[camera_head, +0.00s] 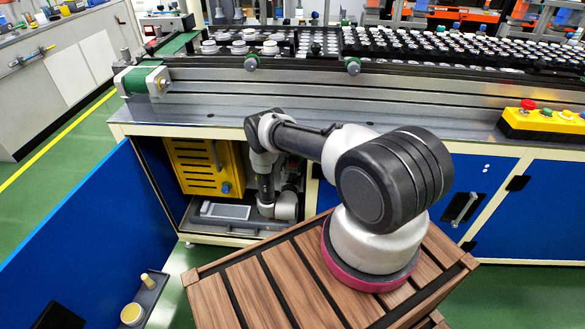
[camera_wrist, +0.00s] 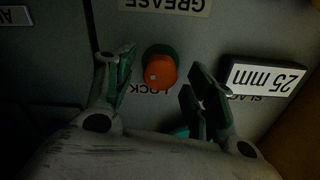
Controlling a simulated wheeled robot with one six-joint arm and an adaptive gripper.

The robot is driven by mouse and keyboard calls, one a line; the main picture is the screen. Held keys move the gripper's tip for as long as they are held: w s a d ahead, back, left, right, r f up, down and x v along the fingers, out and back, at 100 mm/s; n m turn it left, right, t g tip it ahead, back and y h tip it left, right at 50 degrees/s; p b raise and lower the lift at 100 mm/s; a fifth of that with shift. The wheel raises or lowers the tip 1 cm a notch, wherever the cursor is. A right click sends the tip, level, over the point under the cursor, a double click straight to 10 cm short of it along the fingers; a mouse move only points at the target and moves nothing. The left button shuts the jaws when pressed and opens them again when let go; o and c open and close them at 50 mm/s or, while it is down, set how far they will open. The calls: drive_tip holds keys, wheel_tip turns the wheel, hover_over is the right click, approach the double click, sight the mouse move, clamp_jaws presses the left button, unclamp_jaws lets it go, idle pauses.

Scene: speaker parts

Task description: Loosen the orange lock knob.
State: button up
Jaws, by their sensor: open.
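The orange lock knob (camera_wrist: 160,71) shows in the wrist view, on a grey panel with a dark green part beside it. The word LOCK, upside down, is printed just below it and is partly covered. My gripper (camera_wrist: 161,80) is open, with green-padded fingers on the left and right of the knob. Gaps show between the knob and both fingers, so it is not gripped. How far the fingertips are from the panel is hard to tell. In the head view my arm reaches into the open cabinet under the conveyor, and the knob cannot be made out there.
A black block labelled 25 mm (camera_wrist: 262,77) sits close to the right finger, near partly covered SLACK lettering. A GREASE label (camera_wrist: 165,5) is at the top. A yellow box (camera_head: 203,166) stands inside the cabinet, whose blue door (camera_head: 95,235) hangs open at left.

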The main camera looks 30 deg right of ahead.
drive_tip(key=c, duration=1)
drive_tip(key=shift+n, duration=0.3)
drive_tip(key=n, duration=0.3)
drive_tip(key=shift+n, duration=0.4)
drive_tip(key=n, duration=0.4)
drive_tip(key=shift+n, duration=0.3)
drive_tip(key=n, duration=0.5)
drive_tip(key=shift+a, duration=0.1)
drive_tip(key=shift+w+n, duration=0.1)
drive_tip(key=shift+n, duration=2.2)
